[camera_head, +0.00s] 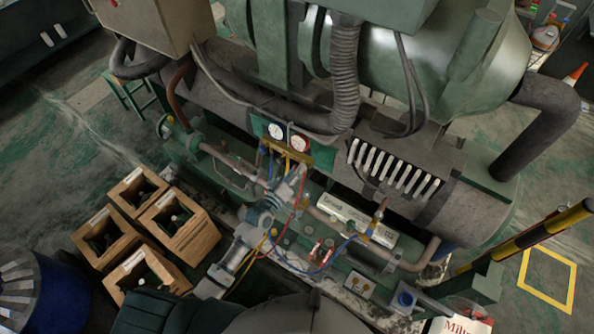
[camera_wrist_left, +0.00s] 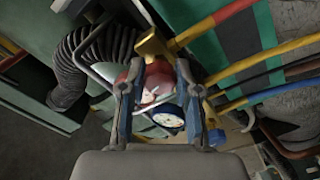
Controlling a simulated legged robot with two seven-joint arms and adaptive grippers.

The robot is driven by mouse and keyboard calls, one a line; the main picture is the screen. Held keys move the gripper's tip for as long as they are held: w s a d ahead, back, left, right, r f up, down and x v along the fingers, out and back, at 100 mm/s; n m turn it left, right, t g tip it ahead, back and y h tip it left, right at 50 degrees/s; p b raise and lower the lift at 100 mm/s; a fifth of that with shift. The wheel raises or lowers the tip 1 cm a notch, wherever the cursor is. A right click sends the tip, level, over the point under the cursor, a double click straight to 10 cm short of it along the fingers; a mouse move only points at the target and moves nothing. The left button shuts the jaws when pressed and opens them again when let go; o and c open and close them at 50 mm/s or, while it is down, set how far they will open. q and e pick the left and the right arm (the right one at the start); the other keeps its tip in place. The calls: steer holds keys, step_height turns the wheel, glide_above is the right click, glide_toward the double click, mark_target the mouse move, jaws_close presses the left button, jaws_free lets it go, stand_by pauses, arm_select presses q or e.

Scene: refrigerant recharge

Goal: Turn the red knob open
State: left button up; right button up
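The gauge manifold (camera_head: 290,153) stands in the middle of the machine, with a blue-rimmed gauge (camera_head: 275,130) and a red-rimmed gauge (camera_head: 300,143). My left gripper (camera_head: 297,180) is just in front of and below it. In the left wrist view the fingers (camera_wrist_left: 157,98) are spread apart. A rounded red part with a pale face (camera_wrist_left: 156,84), which looks like the red gauge, shows between them, with the blue gauge (camera_wrist_left: 168,119) beside it. I cannot make out the red knob for sure or tell whether the fingers touch it. My right gripper is not in view.
Red, yellow and blue hoses (camera_head: 301,207) hang around the gripper. A ribbed duct (camera_head: 344,75) and the big green tank (camera_head: 390,60) rise behind. Wooden crates (camera_head: 199,240) stand at left. A yellow-black bar (camera_head: 540,230) is at right. Open floor (camera_head: 50,170) lies at far left.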

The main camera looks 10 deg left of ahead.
arm_select(q)
steer(key=o, duration=0.4)
steer(key=shift+f, duration=0.4)
steer(key=shift+o, duration=0.2)
steer(key=shift+r, duration=0.15)
steer(key=v, duration=1.2)
steer(key=shift+a, duration=0.1)
